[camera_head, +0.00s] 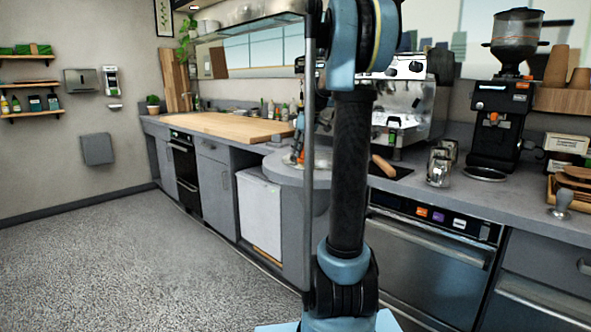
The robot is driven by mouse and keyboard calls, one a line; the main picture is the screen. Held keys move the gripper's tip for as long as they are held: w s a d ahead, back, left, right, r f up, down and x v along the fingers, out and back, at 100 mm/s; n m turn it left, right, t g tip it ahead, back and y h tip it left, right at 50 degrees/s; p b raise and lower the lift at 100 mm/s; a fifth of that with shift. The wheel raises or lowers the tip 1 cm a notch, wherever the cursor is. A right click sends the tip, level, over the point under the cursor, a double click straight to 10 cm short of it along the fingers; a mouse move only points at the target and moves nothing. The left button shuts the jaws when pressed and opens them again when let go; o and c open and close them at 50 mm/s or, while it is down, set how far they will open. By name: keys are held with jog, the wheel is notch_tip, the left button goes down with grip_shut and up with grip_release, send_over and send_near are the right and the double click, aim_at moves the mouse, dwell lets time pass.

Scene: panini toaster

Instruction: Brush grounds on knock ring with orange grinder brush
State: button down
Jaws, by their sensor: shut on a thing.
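My gripper (298,147) is small and far off in the head view, partly hidden behind a thin grey upright and my own arm. It points down over the rounded end of the counter and is shut on a small orange thing (300,157), which appears to be the orange grinder brush. Its bristles cannot be made out. A pale ring-like edge (288,159) shows on the counter just below and left of the gripper, perhaps the knock ring. Whether the brush touches it cannot be told. No grounds can be made out.
A black grinder (500,110) stands at right, with a silver ring-shaped dish (485,174) before it. Metal jugs (439,167), a wooden-handled tool (383,165) and an espresso machine (405,105) stand nearby. A tamper (562,203) is far right. The floor at left is clear.

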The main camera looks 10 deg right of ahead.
jog(key=shift+s+d, duration=0.6)
jog(key=shift+s, duration=0.2)
jog(key=shift+w+a, duration=0.1)
jog(key=shift+w, duration=0.05)
jog(key=shift+w+a, duration=0.5)
jog(key=shift+w, duration=0.2)
jog(key=shift+w+a, duration=0.5)
jog(key=shift+w, duration=0.15)
jog(key=shift+w+a, duration=0.7)
jog(key=shift+w, duration=0.25)
jog(key=shift+w+a, duration=0.7)
jog(key=shift+w, duration=0.2)
jog(key=shift+w+a, duration=0.85)
jog(key=shift+w, duration=0.3)
